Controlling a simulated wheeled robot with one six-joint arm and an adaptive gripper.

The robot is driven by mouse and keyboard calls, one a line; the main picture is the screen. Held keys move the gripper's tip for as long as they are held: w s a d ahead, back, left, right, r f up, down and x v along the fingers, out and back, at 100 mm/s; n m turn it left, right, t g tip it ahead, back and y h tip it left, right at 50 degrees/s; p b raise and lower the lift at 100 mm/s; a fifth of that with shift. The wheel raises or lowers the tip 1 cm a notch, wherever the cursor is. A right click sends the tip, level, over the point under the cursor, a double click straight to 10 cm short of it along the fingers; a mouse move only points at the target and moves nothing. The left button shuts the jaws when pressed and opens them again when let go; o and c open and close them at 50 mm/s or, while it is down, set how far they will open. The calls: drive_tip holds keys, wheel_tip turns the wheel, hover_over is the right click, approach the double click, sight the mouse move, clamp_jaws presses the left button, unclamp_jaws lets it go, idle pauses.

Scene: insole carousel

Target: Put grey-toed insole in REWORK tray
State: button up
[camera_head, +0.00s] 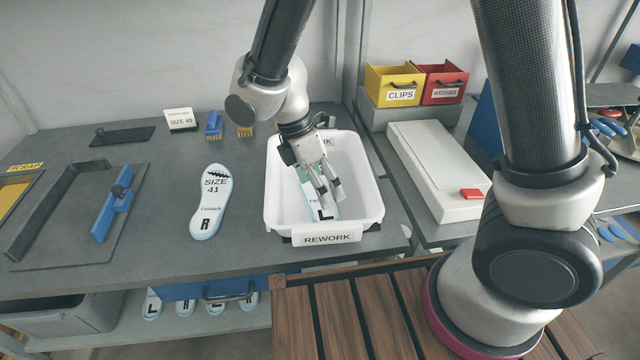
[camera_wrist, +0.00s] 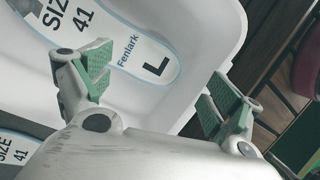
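The white REWORK tray (camera_head: 371,200) stands at the table's front edge with its label facing forward. An insole marked L (camera_head: 324,213) lies inside it; the gripper hides most of it in the head view.
An R insole, size 41 (camera_head: 209,205), lies on the table left of the tray. Further left are a blue-handled fixture (camera_head: 112,215) and a SCRAP tray (camera_head: 14,196). A white box with a red button (camera_head: 432,165) and CLIPS bin (camera_head: 393,88) stand right.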

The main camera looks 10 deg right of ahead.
idle(0.3)
drive_tip(key=v, duration=1.2)
drive_tip(key=shift+r, duration=0.15)
drive_tip(key=d+r+m+t+y, duration=0.15)
drive_tip(key=d+r+m, duration=0.3)
drive_tip(key=d, duration=0.45)
drive_tip(key=d+r+m+t+y, duration=0.15)
drive_tip(key=d+r+m, duration=0.35)
drive_tip(key=d, duration=0.5)
drive_tip(key=s+d+r+m+t, duration=0.1)
drive_tip(key=s+d+m+t, duration=0.1)
drive_tip(key=s+d+m, duration=0.8)
drive_tip(key=shift+s+d+m+t, duration=0.4)
drive_tip(key=shift+d+m, duration=0.65)
drive_tip(key=shift+d, duration=0.2)
drive_tip(key=shift+r, duration=0.1)
